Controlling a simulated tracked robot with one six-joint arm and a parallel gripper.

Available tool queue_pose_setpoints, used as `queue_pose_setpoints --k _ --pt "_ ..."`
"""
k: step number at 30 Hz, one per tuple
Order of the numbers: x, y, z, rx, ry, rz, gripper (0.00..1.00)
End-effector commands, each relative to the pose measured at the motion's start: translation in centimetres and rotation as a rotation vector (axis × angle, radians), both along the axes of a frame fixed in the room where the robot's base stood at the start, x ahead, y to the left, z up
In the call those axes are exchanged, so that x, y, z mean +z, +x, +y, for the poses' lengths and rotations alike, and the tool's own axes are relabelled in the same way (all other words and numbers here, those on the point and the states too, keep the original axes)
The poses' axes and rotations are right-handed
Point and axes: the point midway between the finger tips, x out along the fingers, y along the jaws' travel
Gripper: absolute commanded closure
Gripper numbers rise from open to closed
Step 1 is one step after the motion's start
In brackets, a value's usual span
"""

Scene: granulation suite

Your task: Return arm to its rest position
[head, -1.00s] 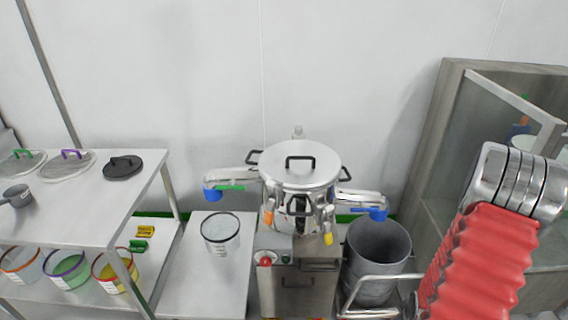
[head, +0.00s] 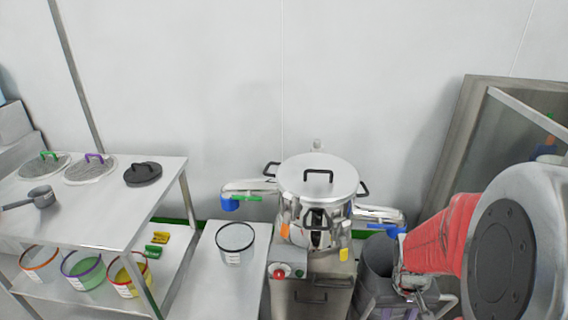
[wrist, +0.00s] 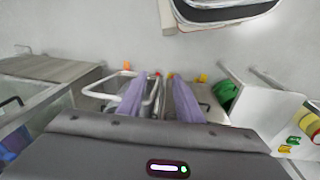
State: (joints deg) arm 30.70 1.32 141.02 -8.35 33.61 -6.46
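My arm shows at the right of the head view, with its red bellows sleeve (head: 440,235) and a large grey joint end close to the camera. In the wrist view my gripper (wrist: 158,82) has its two purple fingers apart, with nothing between them. I cannot make out the fingers clearly in the head view. The arm covers part of the grey bin and of the glass-fronted cabinet behind it.
A lidded steel vessel (head: 318,178) stands on a steel machine in the middle. A grey bin (head: 376,262) is right of it, a cabinet (head: 455,145) further right. A clear tub (head: 235,243) stands on a bench; a shelf table (head: 95,215) with lids is left.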

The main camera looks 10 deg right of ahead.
Motion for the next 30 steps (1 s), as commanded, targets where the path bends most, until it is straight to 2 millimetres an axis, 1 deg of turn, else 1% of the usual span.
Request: queue_pose_setpoints --k 1,3,14,20,30 --pt "1.1 0.1 0.9 -0.003 0.001 -0.008 0.68" --pt "2.5 0.1 2.1 -0.013 0.006 -0.013 0.68" --pt "9.0 -0.4 8.3 -0.002 0.033 -0.076 0.68" --pt "12.3 -0.7 11.5 0.058 0.039 -0.146 0.68" --pt "18.2 -0.5 16.3 0.206 0.024 -0.344 0.68"
